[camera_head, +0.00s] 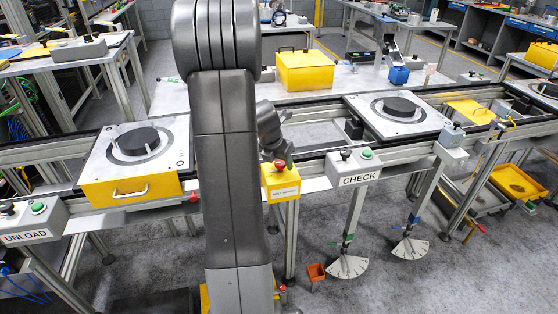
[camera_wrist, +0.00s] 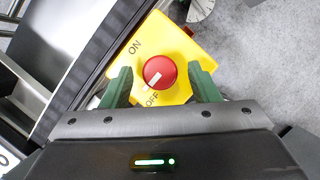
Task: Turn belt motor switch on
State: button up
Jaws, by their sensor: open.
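The belt motor switch is a red round knob (camera_wrist: 159,72) on a yellow box, marked ON and OFF. In the wrist view its white mark points toward OFF. The knob also shows in the head view (camera_head: 280,165), on top of the yellow switch box (camera_head: 283,184) at the front of the conveyor. My gripper (camera_wrist: 163,80) is open, its two green fingers on either side of the knob, with gaps visible between fingers and knob. I cannot tell how far above the box the fingertips are. In the head view my arm hides part of the conveyor, and the fingers are hard to make out.
The conveyor (camera_head: 330,148) runs behind the switch. A pallet (camera_head: 130,185) with a black disc sits at left and another pallet (camera_head: 385,128) at right. The UNLOAD box (camera_head: 30,222) and CHECK box (camera_head: 355,170) stand along the front edge. The floor in front is mostly open.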

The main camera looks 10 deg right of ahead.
jog(key=c, duration=1)
jog(key=shift+o, duration=0.2)
jog(key=shift+m, duration=0.4)
jog(key=m+g, duration=0.1)
jog(key=m, duration=0.2)
jog(key=shift+w+a+h, duration=0.1)
jog(key=shift+h, duration=0.2)
jog(key=m+g, duration=0.1)
jog(key=m, duration=0.1)
jog(key=m+g+p, duration=0.1)
jog(key=m, duration=0.2)
jog(key=shift+w+r+m+h, duration=0.1)
jog(key=shift+w+m+h, duration=0.1)
jog(key=shift+m+h, duration=0.15)
jog(key=m+g+p, duration=0.1)
jog(key=m+g, duration=0.1)
jog(key=m, duration=0.2)
jog(key=shift+w, duration=0.15)
jog(key=m+g+y+p, duration=0.1)
jog(key=m, duration=0.3)
jog(key=shift+w, duration=0.1)
jog(key=shift+m, duration=0.35)
